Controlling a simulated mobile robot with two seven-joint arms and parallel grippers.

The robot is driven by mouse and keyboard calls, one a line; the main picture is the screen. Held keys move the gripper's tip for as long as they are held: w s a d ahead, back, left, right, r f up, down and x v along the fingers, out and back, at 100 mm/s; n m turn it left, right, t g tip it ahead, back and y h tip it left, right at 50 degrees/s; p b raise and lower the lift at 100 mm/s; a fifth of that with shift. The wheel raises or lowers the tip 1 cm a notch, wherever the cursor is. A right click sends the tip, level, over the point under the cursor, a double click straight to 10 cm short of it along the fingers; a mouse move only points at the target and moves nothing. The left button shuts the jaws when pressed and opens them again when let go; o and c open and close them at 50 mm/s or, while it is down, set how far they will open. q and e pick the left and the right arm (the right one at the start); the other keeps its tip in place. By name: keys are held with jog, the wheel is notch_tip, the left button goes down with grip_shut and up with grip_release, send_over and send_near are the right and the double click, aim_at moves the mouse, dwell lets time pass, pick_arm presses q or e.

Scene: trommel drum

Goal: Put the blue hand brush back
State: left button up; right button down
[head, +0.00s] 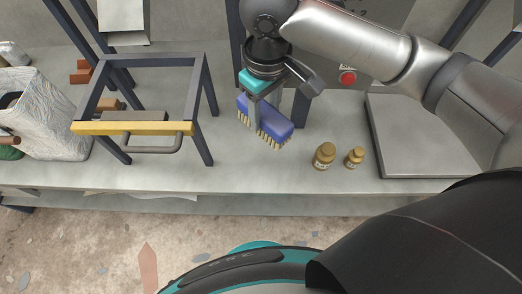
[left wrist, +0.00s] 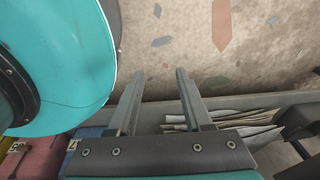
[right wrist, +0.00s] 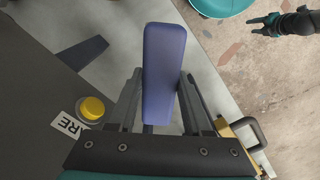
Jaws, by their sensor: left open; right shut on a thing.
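The blue hand brush (head: 272,122) has a blue block and pale bristles that point down in the head view. My right gripper (head: 256,118) is shut on it above the grey worktop, near the dark frame post. In the right wrist view the blue brush (right wrist: 163,75) stands between the two fingers of the right gripper (right wrist: 158,100). My left gripper (left wrist: 160,85) is open and empty in the left wrist view, above the floor beside a shelf edge. The left gripper does not show clearly in the head view.
A dark frame with a yellow bar (head: 130,128) stands left on the worktop (head: 240,178). Two small brown bottles (head: 324,156) stand right of the brush. A grey flat plate (head: 410,140) lies farther right. A panel with a red button (head: 347,78) stands behind. A white sack (head: 45,110) is far left.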

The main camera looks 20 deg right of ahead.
aim_at(266, 126)
jog(key=f+b, duration=0.1)
jog(key=f, duration=0.3)
jog(key=shift+s+f+b, duration=0.2)
jog(key=shift+f+b, duration=0.05)
jog(key=shift+b, duration=0.15)
notch_tip(266, 126, down, 11)
jog(key=b, duration=0.4)
jog(key=shift+r+b, duration=0.15)
jog(key=shift+b, duration=0.25)
jog(key=shift+f+b, duration=0.7)
jog(key=shift+f, duration=1.2)
pick_arm(q)
jog(key=w+d+r, duration=0.6)
jog(key=w+r, duration=0.2)
jog(key=w, duration=0.3)
jog(key=shift+w+d+h, duration=0.25)
jog(key=shift+d+h, duration=0.05)
jog(key=shift+d, duration=0.1)
jog(key=shift+s+f, duration=0.1)
jog(key=shift+f, duration=0.05)
pick_arm(e)
jog(key=shift+c, duration=1.6)
grip_release()
jog(key=shift+f, duration=0.15)
